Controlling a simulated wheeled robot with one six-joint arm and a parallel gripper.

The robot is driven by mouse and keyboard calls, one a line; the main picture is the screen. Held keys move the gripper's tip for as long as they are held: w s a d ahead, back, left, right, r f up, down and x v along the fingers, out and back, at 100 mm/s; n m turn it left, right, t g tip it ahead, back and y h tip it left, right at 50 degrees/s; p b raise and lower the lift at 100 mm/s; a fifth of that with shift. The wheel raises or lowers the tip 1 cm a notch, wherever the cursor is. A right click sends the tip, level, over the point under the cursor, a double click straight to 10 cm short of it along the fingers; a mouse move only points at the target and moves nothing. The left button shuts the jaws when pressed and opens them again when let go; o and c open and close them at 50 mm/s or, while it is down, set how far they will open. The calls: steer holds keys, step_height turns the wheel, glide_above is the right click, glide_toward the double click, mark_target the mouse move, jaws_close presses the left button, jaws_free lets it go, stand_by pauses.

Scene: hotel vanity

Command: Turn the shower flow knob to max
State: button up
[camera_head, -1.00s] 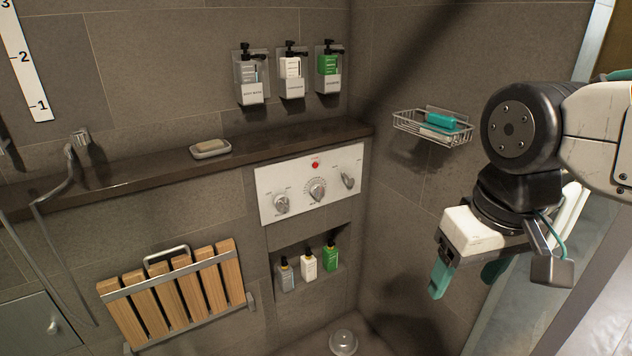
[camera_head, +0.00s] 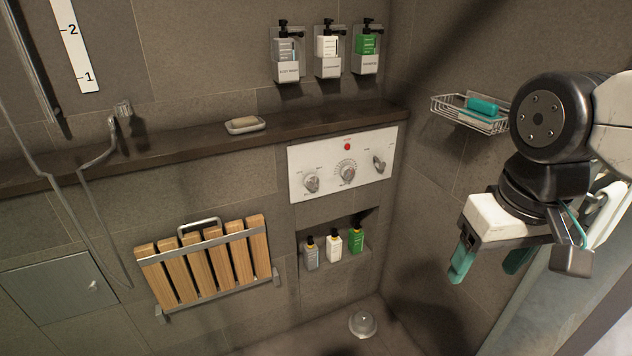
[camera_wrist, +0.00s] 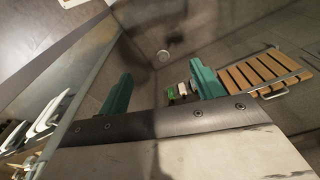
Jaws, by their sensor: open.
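A white control panel (camera_head: 297,165) with three metal knobs is set in the tiled wall below the dark ledge. It has a left knob (camera_head: 311,182), a middle knob (camera_head: 347,173) with a dial scale, and a right lever-like knob (camera_head: 379,163). A small red button (camera_head: 347,146) sits above the middle knob. The labels are too small to read, so I cannot tell which knob is flow. My gripper (camera_head: 490,262) is open and empty, to the right of the panel and well apart from it. Its green fingers (camera_wrist: 160,92) are spread in the wrist view, where the panel does not show.
A wire basket (camera_head: 470,117) hangs on the right wall near my arm. A folded slatted seat (camera_head: 205,262) is at lower left. Bottles stand in the niche (camera_head: 305,283) below the panel. A soap dish (camera_head: 245,125) rests on the ledge. Space before the panel looks clear.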

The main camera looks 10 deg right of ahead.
steer(key=w+f+g, duration=0.3)
steer(key=w+f, duration=0.2)
steer(key=n+t+y, duration=0.6)
steer(key=n+t, duration=0.9)
steer(key=t, duration=0.4)
glide_toward(315, 183)
steer(key=x, duration=0.9)
steer(key=shift+w+a+f, duration=0.1)
steer(key=shift+w, duration=0.1)
steer(key=c, duration=1)
